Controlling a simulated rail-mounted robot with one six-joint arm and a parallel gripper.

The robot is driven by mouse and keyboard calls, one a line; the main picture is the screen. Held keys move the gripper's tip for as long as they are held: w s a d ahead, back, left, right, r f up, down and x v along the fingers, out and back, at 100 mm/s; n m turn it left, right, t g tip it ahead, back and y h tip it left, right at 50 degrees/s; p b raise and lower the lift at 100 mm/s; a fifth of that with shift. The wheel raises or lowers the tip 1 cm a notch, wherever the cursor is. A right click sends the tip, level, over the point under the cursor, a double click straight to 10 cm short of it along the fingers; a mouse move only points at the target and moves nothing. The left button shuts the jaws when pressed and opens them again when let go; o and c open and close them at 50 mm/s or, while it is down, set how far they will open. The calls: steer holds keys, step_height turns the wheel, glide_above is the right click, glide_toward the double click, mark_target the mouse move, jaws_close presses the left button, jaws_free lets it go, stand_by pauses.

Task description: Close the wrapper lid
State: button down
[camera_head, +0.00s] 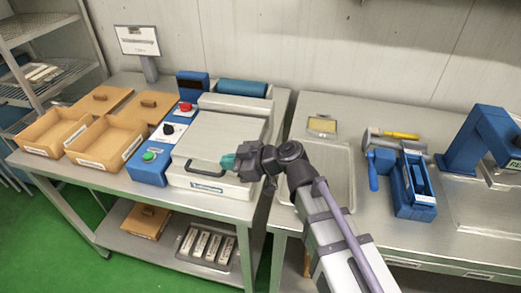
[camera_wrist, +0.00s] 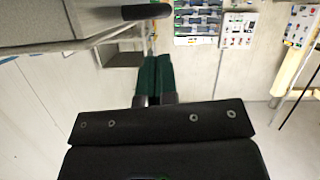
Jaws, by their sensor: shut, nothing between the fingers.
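The wrapper (camera_head: 210,187) is a pale machine on the left table, with a blue control box (camera_head: 150,172) on its left. Its light grey lid (camera_head: 222,135) lies down over the base, looking flat; I cannot tell whether a small gap is left. A dark handle (camera_head: 203,174) runs along the lid's front edge. My gripper (camera_head: 228,161) is at the right end of this handle, with its green fingers pointing left. Contact cannot be told. In the wrist view the green fingers (camera_wrist: 153,78) are together, with nothing between them.
Cardboard-coloured trays (camera_head: 105,140) stand to the left of the control box. A blue roll (camera_head: 243,88) lies behind the lid. A gap separates the tables.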

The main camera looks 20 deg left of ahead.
mark_target(221, 175)
step_height(221, 175, down, 2)
steer(key=shift+s+f+b, duration=0.1)
steer(key=shift+b, duration=0.4)
steer(key=shift+s+f+b, duration=0.15)
steer(key=shift+f+b, duration=0.75)
steer(key=shift+r, duration=0.1)
steer(key=s+r+p+v, duration=0.1)
steer(key=r+p+v, duration=0.1)
steer(key=p+v, duration=0.5)
steer(key=v, duration=0.5)
steer(key=shift+r, duration=0.4)
